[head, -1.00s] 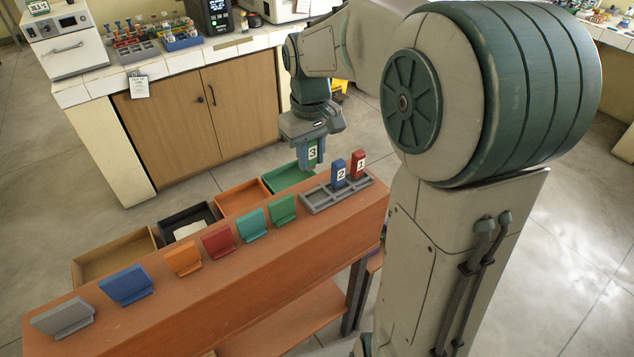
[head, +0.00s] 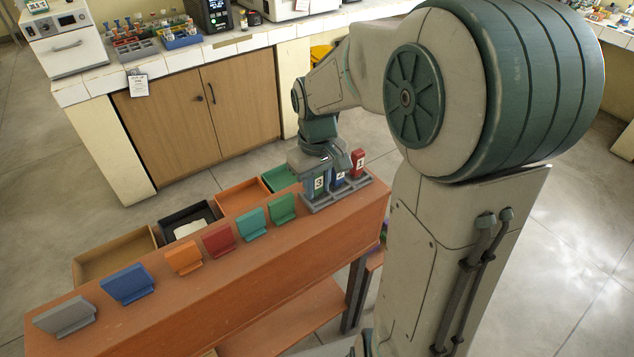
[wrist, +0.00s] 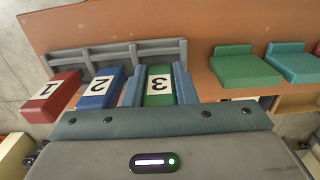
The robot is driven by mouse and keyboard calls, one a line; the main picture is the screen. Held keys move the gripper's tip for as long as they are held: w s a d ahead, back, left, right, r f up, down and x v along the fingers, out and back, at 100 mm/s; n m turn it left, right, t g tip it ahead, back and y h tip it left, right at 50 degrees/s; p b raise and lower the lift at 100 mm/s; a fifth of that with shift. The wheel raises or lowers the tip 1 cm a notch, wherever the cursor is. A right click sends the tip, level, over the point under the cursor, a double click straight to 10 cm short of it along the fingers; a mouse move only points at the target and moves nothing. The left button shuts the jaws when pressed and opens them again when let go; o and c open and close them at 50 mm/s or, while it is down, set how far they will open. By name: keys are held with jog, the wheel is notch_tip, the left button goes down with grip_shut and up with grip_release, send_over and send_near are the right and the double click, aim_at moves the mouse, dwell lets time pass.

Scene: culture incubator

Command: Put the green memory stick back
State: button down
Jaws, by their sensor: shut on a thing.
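The green memory stick, labelled 3 (head: 319,184), is upright between the fingers of my gripper (head: 320,178). It is down at the left compartment of the grey rack (head: 342,196), in line with the other two sticks. I cannot tell whether it rests on the rack's bottom. In the wrist view the stick (wrist: 159,86) sits between the two blue-grey fingers (wrist: 158,90), which are shut on it. The blue stick, labelled 2 (wrist: 100,88), stands beside it, and the red stick, labelled 1 (wrist: 50,92), stands at the far end of the rack (wrist: 88,57).
Several coloured upright holders, among them a green one (head: 281,208) and a teal one (head: 252,222), line the orange shelf top (head: 205,285). Open drawers, one green (head: 277,178) and one orange (head: 241,196), stick out behind it. A cabinet (head: 205,115) stands beyond.

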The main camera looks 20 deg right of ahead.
jog(key=c, duration=1.5)
grip_release()
jog(key=shift+o, duration=0.2)
notch_tip(320, 180, up, 12)
jog(key=s+f+m+t, duration=0.1)
jog(key=s+f, duration=0.2)
jog(key=s, duration=0.4)
jog(key=s+f+m+t, duration=0.2)
jog(key=s+f, duration=0.2)
jog(key=s, duration=0.3)
jog(key=shift+s+m, duration=0.15)
jog(key=shift+m, duration=0.15)
jog(key=shift+f, duration=0.1)
